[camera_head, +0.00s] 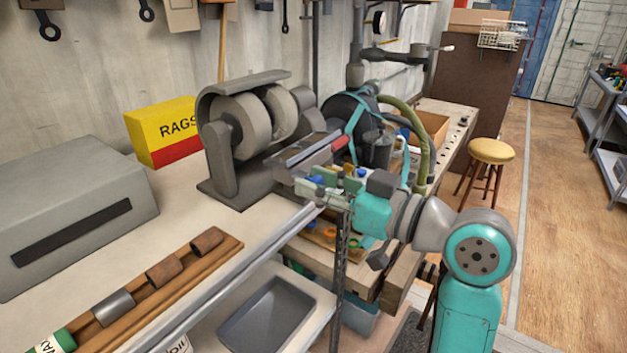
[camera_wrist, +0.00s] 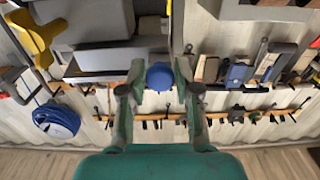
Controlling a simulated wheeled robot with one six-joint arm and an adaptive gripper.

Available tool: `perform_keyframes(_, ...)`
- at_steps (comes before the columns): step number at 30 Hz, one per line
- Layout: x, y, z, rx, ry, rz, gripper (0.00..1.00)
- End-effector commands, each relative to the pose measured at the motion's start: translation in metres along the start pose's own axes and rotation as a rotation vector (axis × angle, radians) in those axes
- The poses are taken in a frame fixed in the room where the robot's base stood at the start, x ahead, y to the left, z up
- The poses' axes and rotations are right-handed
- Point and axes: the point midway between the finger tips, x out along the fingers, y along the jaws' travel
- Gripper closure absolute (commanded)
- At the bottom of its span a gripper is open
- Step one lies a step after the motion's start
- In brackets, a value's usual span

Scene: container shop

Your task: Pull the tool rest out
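The bench grinder (camera_head: 245,135) stands on the bench with a grey flat tool rest (camera_head: 305,150) at the front of its wheels. My gripper (camera_head: 325,186) is just below and in front of the tool rest in the head view. In the wrist view my gripper (camera_wrist: 158,90) has its two fingers apart, with a round blue knob (camera_wrist: 160,75) between them. A gap shows beside the knob, and I see no firm contact. A blue spot beside the fingers in the head view may be this knob. My gripper hides part of the area under the rest.
A yellow RAGS box (camera_head: 165,130) and a grey box (camera_head: 75,210) stand left of the grinder. A wooden rack (camera_head: 160,285) lies on the front bench. A stool (camera_head: 490,152) is at right, beside free floor. Wall tools (camera_wrist: 240,75) fill the wrist background.

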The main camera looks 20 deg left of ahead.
Motion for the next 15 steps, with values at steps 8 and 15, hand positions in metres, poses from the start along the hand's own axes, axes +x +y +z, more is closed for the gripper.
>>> perform_keyframes(8, 0.000, 0.000, 0.000, 0.000, 0.001, 0.000, 0.47)
perform_keyframes(15, -0.010, 0.001, 0.000, 0.000, 0.001, 0.002, 0.47)
